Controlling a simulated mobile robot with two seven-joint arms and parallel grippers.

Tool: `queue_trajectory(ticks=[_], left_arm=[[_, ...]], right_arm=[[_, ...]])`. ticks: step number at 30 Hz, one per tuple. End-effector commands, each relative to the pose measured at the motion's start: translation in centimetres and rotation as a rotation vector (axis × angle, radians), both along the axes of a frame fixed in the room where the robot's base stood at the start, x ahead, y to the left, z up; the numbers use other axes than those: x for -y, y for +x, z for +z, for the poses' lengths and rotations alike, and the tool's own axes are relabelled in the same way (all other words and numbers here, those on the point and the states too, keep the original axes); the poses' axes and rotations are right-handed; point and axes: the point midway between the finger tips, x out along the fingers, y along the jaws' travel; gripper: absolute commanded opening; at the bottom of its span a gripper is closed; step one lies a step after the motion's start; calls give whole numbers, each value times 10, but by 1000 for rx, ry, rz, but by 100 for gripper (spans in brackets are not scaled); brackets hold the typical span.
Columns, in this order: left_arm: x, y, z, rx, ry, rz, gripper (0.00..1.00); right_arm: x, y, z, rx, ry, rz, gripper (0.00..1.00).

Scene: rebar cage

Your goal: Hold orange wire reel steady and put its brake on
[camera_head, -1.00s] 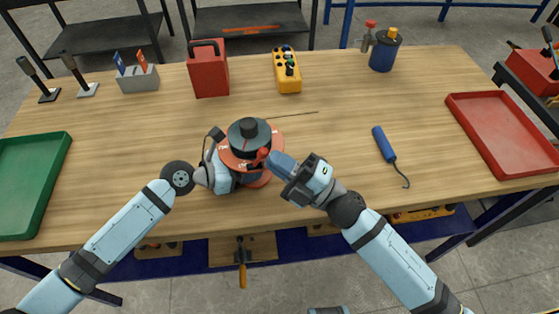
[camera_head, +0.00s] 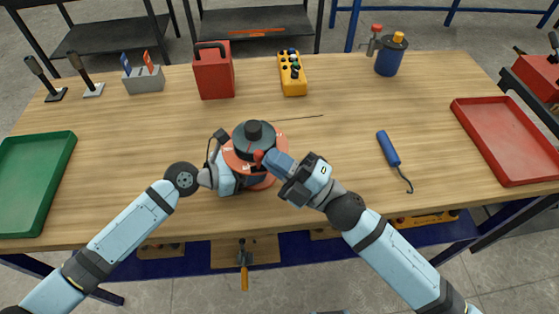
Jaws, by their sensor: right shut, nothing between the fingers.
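The orange wire reel (camera_head: 238,163) stands on the workbench in front of me, with a dark grey hub on top and a loose wire end running off to the right. A small red knob or lever (camera_head: 258,155) shows at the reel's right front edge. My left gripper (camera_head: 222,165) is at the reel's left side; its fingers are partly hidden by the reel, so its opening is unclear. My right gripper (camera_head: 270,160) is shut and empty, its tip at the red lever on the right side. I cannot tell whether it touches the lever.
A red can (camera_head: 213,75), a yellow control box (camera_head: 292,75) and a blue canister (camera_head: 390,55) stand at the back. A blue-handled hook tool (camera_head: 388,149) lies to the right. A green tray (camera_head: 35,180) and a red tray (camera_head: 508,140) flank the bench.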

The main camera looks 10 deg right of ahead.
Motion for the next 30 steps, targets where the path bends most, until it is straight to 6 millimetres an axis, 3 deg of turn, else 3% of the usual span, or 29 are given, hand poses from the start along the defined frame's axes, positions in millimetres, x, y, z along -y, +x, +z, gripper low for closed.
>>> queue_trajectory(ticks=[12, 20, 30], left_arm=[[0, 0, 0, 0, 0, 0, 15], [0, 0, 0, 0, 0, 1, 15], [0, 0, 0, 0, 0, 1, 15]], right_arm=[[-16, -1, 9, -1, 0, 2, 0], [-15, -2, 9, -1, 0, 1, 0], [26, -30, 30, 0, -4, 0, 0]])
